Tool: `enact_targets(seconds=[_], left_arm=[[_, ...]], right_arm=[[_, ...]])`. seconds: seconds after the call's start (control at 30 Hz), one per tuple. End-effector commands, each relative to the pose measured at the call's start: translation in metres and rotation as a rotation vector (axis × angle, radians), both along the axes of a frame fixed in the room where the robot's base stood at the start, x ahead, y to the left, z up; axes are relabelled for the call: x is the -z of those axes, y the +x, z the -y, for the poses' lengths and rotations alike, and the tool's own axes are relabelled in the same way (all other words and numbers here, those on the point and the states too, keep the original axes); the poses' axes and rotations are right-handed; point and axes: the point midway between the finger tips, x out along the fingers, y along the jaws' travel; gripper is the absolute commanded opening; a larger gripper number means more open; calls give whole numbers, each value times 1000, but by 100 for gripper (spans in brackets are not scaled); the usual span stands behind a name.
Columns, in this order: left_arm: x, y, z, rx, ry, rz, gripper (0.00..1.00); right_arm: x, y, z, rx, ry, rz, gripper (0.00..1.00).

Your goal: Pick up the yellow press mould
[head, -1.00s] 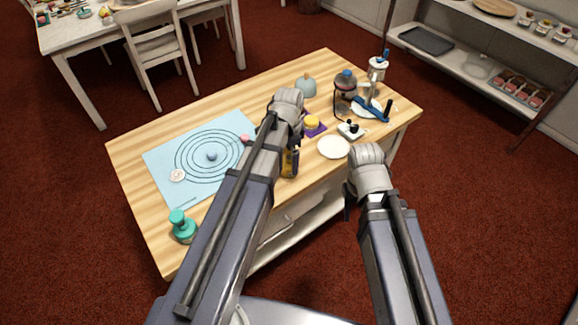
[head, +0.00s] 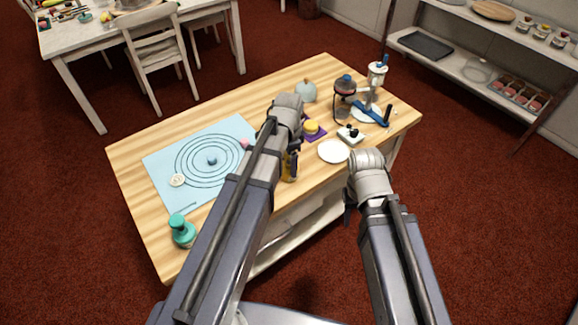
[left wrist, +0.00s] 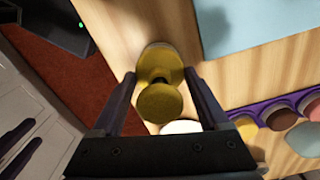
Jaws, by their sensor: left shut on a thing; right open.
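The yellow press mould (left wrist: 160,62) has a round base and a round knob (left wrist: 160,103). It sits between the fingers of my left gripper (left wrist: 160,82) in the left wrist view, and the gripper is shut on it. In the head view my left gripper (head: 293,157) reaches down over the front edge area of the wooden table. The mould (head: 288,172) is partly hidden there by my arm. I cannot tell whether its base touches the table. My right gripper (head: 349,203) is open and empty, in front of the table edge.
A teal press mould (head: 182,231) stands at the table's front left corner. A blue mat (head: 160,157) with rings lies at left.

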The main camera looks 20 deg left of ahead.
Motion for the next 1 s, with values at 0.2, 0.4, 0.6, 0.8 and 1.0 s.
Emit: enact_targets(seconds=[0.2, 0.4, 0.6, 0.8, 1.0], left_arm=[[-7, 0, 0, 0, 0, 0, 11], [-26, 0, 0, 0, 0, 0, 11], [-56, 0, 0, 0, 1, -1, 11], [-87, 0, 0, -1, 1, -1, 11], [-100, 0, 0, -1, 0, -1, 11]], right_arm=[[-7, 0, 0, 0, 0, 0, 50], [-26, 0, 0, 0, 0, 0, 50], [-56, 0, 0, 0, 0, 0, 50], [-87, 0, 0, 0, 0, 0, 50], [-100, 0, 0, 0, 0, 0, 50]])
